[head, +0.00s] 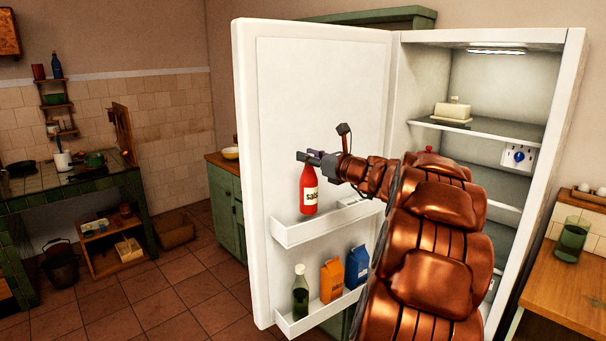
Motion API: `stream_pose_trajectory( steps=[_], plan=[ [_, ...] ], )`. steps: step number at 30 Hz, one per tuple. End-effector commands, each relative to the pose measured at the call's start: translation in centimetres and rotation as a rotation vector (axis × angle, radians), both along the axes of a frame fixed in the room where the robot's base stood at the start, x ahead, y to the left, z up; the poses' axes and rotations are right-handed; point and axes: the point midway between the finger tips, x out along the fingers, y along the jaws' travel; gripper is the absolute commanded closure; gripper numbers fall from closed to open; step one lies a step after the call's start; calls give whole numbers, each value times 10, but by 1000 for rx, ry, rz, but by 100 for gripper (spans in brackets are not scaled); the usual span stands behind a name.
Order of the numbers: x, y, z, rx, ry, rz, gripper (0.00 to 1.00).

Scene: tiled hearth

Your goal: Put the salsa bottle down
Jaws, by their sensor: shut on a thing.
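The salsa bottle (309,191) is red with a cream label and hangs upright in the head view. My gripper (306,158) is shut on its top, with my copper arm reaching in from the lower right. The bottle is in front of the open fridge door (314,110), at the door's upper shelf (298,235). Its base shows just above the shelf's front wall; I cannot tell whether it touches the shelf. Part of the shelf's right end is hidden by my arm.
The lower door shelf (310,318) holds a green bottle (300,292), an orange carton (331,279) and a blue carton (357,266). A butter dish (453,111) sits on a shelf inside the fridge. A wooden counter (566,285) with a green glass (572,240) stands at right.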

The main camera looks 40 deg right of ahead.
Motion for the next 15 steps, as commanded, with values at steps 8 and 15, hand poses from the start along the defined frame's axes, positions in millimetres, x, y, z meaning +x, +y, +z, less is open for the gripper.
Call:
stream_pose_trajectory(
  steps=[8, 15],
  plan=[
    [23, -4, 2, -2, -1, 0, 100],
    [26, -5, -13, 1, 2, -1, 100]
  ],
)
